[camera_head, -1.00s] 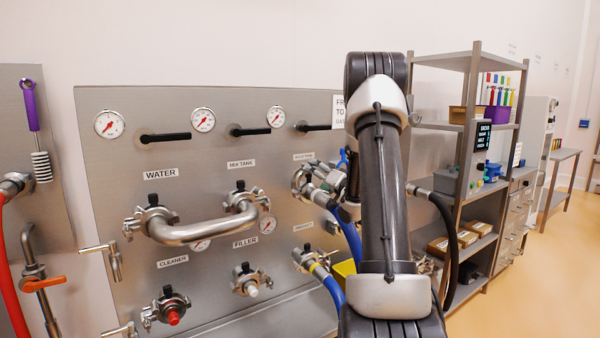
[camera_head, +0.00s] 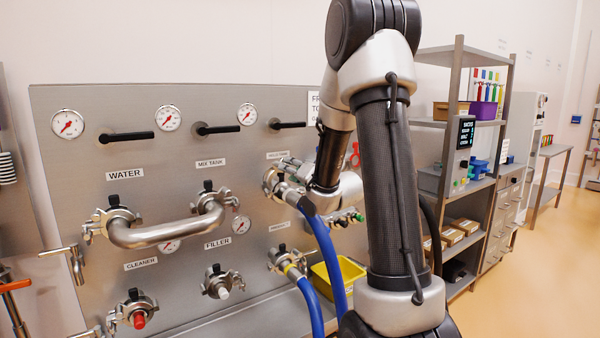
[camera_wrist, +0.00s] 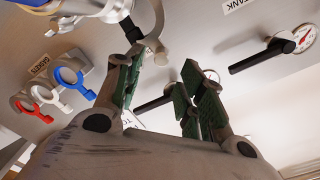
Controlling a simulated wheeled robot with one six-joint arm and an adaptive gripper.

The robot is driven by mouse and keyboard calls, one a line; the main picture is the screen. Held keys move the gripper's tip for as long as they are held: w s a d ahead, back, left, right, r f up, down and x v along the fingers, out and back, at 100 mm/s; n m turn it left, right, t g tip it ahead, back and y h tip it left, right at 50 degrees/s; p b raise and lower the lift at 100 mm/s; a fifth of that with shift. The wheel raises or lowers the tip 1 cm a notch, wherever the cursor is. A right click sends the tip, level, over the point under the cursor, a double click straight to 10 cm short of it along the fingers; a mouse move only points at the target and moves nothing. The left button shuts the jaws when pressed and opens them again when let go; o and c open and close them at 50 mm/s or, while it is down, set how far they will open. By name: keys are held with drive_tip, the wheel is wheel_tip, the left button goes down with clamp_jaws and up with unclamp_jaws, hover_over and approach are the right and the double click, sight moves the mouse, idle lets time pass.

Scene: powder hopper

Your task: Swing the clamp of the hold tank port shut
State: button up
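The hold tank port (camera_head: 274,182) is on the steel panel, with a blue hose (camera_head: 322,245) joined to it. In the wrist view the port's metal fitting (camera_wrist: 95,8) shows at the top left. A curved metal piece, seemingly the loose half of its clamp (camera_wrist: 154,40), hangs out from the fitting, standing open. My gripper (camera_wrist: 157,88) is open, with a wide gap between its green-padded fingers. The clamp piece is close to the tip of the left finger; I cannot tell whether they touch. In the head view my arm hides the fingertips.
A curved steel pipe (camera_head: 165,234) links the water and mix tank ports. Below the hold tank port, another port (camera_head: 287,262) carries a second blue hose. A yellow bin (camera_head: 345,275) is nearby. Red, white and blue gasket rings (camera_wrist: 70,77) hang beside my gripper. Shelving (camera_head: 455,130) stands right.

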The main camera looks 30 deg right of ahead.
drive_tip(key=w, duration=0.7)
drive_tip(key=shift+w+a, duration=0.1)
drive_tip(key=shift+a, duration=0.05)
drive_tip(key=shift+w+r, duration=0.1)
drive_tip(key=shift+w, duration=0.2)
drive_tip(key=c, duration=0.8)
clamp_jaws()
